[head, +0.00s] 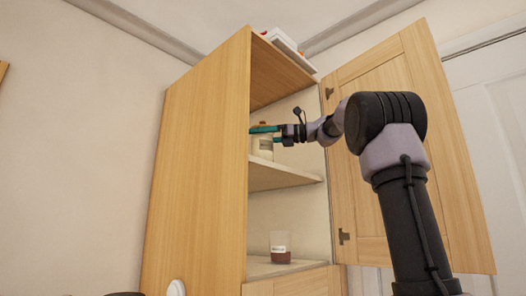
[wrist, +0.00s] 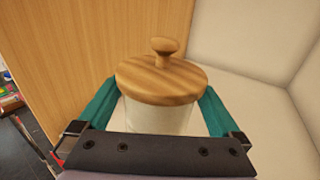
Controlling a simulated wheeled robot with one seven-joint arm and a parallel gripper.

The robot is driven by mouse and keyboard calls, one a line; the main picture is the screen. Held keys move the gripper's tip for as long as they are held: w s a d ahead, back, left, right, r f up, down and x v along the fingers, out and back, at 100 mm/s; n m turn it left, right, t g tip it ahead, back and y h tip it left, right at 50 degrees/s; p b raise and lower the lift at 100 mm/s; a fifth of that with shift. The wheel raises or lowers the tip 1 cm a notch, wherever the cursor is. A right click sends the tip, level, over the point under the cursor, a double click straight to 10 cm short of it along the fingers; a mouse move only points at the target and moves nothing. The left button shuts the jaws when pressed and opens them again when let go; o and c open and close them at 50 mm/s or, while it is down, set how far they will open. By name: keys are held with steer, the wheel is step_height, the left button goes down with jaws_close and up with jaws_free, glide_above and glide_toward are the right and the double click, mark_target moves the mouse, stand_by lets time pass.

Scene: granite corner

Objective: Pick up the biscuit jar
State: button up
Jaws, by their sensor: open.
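The biscuit jar (wrist: 160,115) has a pale body and a round wooden lid with a knob (wrist: 162,75). In the head view the jar (head: 263,147) stands on the upper shelf of the open wooden cabinet, partly hidden by my gripper and the cabinet side. My gripper (head: 262,134) reaches into the cabinet at the jar's height. In the wrist view my gripper (wrist: 158,108) is open, with one green finger on each side of the jar, below the lid's edge. I cannot tell whether the fingers touch the jar; their tips are hidden behind the lid.
The cabinet's left side panel (head: 200,160) stands close to my gripper. The cabinet door (head: 420,150) is swung open to the right, behind my arm. A glass container with dark contents (head: 281,247) stands on the lower shelf. White items (head: 285,45) lie on the cabinet top.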

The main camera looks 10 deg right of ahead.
steer(key=shift+x, duration=0.85)
jaws_close()
